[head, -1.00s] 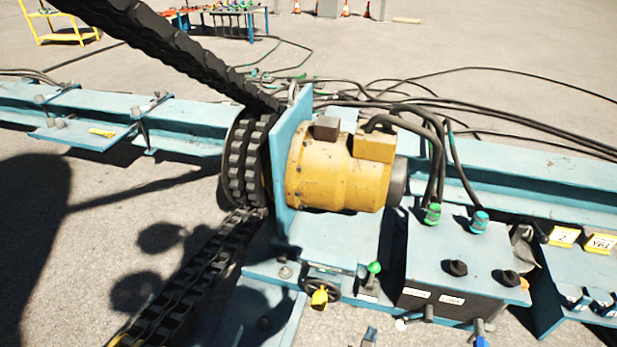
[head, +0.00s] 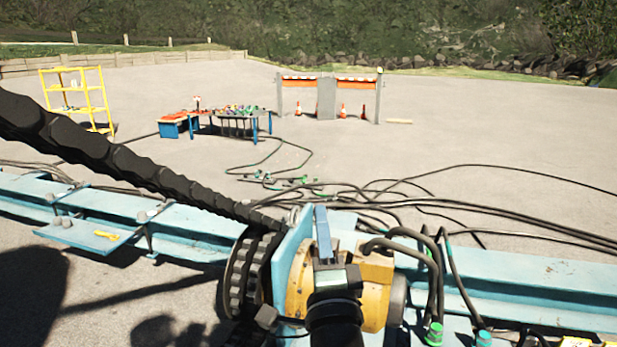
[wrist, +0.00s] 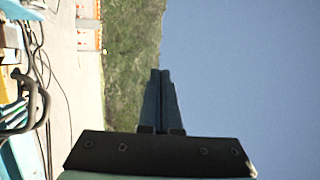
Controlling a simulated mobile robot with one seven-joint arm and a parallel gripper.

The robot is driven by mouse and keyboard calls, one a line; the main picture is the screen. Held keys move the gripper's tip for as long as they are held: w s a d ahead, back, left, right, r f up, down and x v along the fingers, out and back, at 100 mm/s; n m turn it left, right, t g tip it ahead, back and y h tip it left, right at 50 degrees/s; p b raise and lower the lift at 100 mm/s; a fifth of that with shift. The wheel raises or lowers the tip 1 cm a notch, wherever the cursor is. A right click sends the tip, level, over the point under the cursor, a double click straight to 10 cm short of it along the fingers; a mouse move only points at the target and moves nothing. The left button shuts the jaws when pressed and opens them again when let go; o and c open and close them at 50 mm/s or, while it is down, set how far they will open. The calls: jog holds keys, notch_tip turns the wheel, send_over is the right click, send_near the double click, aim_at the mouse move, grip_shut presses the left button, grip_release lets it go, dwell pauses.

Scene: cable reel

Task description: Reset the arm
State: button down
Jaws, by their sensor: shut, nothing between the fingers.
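My gripper (head: 322,212) shows in the head view, pointing up in front of the yellow motor (head: 374,292). Its two blue-grey fingers are together with nothing between them. In the wrist view the closed fingers (wrist: 160,76) stand against sky and a green slope. My dark wrist hides part of the motor and its blue plate. I cannot tell how far the gripper is from the motor.
A black chain (head: 150,177) runs from upper left down to the sprocket wheel (head: 243,275). A blue beam (head: 540,287) crosses the scene. Black cables (head: 480,205) lie behind it. A yellow rack (head: 78,95) and tool table (head: 235,124) stand farther off on open pavement.

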jog(key=s+a+r+n+t+y+p, duration=0.15)
jog(key=s+r+n, duration=0.3)
jog(key=r, duration=0.55)
jog(key=s+a+r+n+t+p, duration=0.15)
jog(key=s+r+n, duration=0.3)
jog(key=r, duration=0.55)
jog(key=s+r+n+t+h+p, duration=0.2)
jog(key=s+r+n, duration=0.5)
jog(key=s+r, duration=0.6)
notch_tip(320, 180, up, 3)
jog(key=d+h+p, duration=0.1)
jog(key=p, duration=0.1)
jog(key=shift+p, duration=0.3)
